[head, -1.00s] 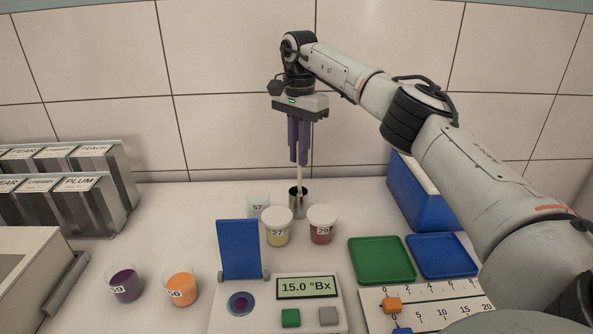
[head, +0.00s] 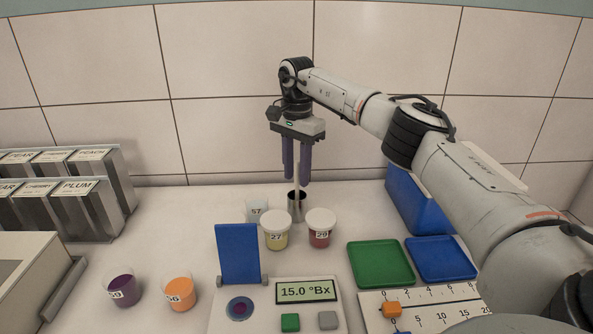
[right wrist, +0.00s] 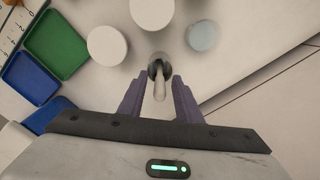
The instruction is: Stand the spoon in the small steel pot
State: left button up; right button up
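The small steel pot (head: 297,210) stands on the worktop behind the lidded cups. The spoon (head: 297,183) stands nearly upright in it, its pale handle rising out of the mouth and its lower end hidden inside. My right gripper (head: 297,178) is above the pot, pointing down, with its purple fingers spread on both sides of the handle. In the right wrist view the handle (right wrist: 160,90) lies between the open fingers with a gap on each side, and the dark mouth of the pot (right wrist: 160,67) is beyond. My left gripper is out of view.
Lidded cups 27 (head: 276,232) and 29 (head: 320,229) stand just in front of the pot, with cup 57 (head: 257,207) at its left. A meter with a blue flap (head: 238,254), a green tray (head: 381,264) and a blue bin (head: 415,199) are nearby.

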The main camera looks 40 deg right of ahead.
jog(key=shift+r, duration=0.1)
notch_tip(320, 180, up, 12)
jog(key=shift+r, duration=0.1)
dwell(0.4)
dwell(0.5)
